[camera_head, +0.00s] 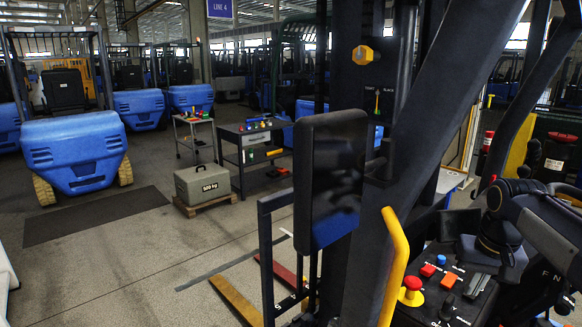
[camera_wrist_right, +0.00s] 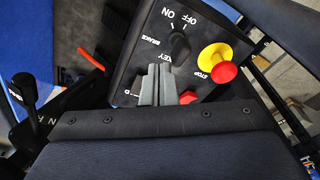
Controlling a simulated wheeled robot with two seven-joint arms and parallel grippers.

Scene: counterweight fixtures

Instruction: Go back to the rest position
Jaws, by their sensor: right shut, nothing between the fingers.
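My right arm comes in from the right in the head view, and my right gripper (camera_head: 477,283) is over the forklift's control panel (camera_head: 418,314). In the right wrist view the two grey fingers (camera_wrist_right: 157,86) are together with nothing between them. Their tips are close to the black key switch (camera_wrist_right: 180,45), marked ON and OFF; I cannot tell whether they touch it. The red stop button on its yellow base (camera_wrist_right: 222,62) is to the right of the fingers; it also shows in the head view (camera_head: 411,290). My left gripper is not in view.
A yellow grab handle (camera_head: 395,262) and a dark mast stand left of the panel. A black lever (camera_wrist_right: 30,95) is at the left in the wrist view. Open floor lies left.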

